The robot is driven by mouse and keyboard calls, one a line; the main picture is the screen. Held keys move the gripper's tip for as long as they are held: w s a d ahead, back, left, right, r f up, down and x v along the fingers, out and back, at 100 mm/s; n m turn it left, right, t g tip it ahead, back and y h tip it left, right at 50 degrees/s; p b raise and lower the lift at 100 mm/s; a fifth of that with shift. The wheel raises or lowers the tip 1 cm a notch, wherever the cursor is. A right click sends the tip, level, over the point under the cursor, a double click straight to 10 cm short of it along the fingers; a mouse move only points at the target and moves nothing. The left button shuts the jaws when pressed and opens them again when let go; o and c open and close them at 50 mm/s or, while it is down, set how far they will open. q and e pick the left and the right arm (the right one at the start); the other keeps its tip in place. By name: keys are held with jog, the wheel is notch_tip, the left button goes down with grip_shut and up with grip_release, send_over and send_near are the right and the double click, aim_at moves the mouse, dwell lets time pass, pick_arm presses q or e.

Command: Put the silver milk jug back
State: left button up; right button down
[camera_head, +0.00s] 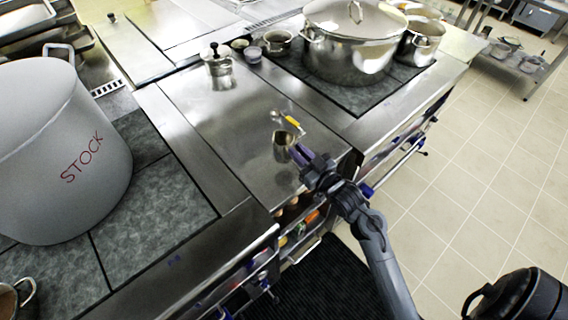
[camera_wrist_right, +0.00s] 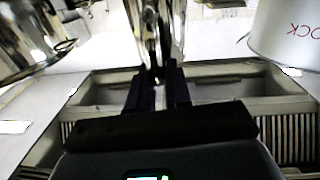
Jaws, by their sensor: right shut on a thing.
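The silver milk jug (camera_head: 283,147) is at the front part of the steel worktop, just left of my right gripper (camera_head: 299,155). The right gripper's dark fingers are shut on the jug. In the right wrist view, a shiny metal body (camera_wrist_right: 157,30), which appears to be the jug, stands beyond the closed fingers (camera_wrist_right: 158,85). I cannot tell whether the jug's base touches the worktop. My left gripper is in neither view.
A large grey stockpot (camera_head: 60,150) stands at the left. A lidded steel pot (camera_head: 350,45) stands on the back-right hob. A small lidded silver pot (camera_head: 218,68) sits farther back. A yellow-handled item (camera_head: 291,121) lies behind the jug. Bare steel (camera_head: 225,110) lies left of it.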

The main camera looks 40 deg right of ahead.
aim_at(284, 162)
jog(key=w+f, duration=0.1)
jog(key=w+a, duration=0.1)
jog(key=w+a+f, duration=0.1)
jog(key=w, duration=0.1)
jog(key=shift+a+f, duration=0.1)
jog(key=shift+f, duration=0.2)
jog(key=shift+s+f+b, duration=0.1)
jog(key=shift+f+b, duration=0.55)
jog(key=shift+f, duration=1.35)
jog(key=c, duration=1.1)
grip_release()
jog(key=shift+o, duration=0.2)
jog(key=shift+s, duration=0.1)
jog(key=s+p, duration=0.1)
jog(key=s, duration=1)
jog(key=s+a+f+n+g, duration=0.1)
jog(key=s+a+f+g, duration=0.1)
jog(key=s+a+g, duration=0.4)
jog(key=s+a+f+g, duration=0.3)
jog(key=s+a+g, duration=0.3)
jog(key=s, duration=0.5)
jog(key=shift+n+g+y, duration=0.4)
jog(key=shift+g, duration=0.8)
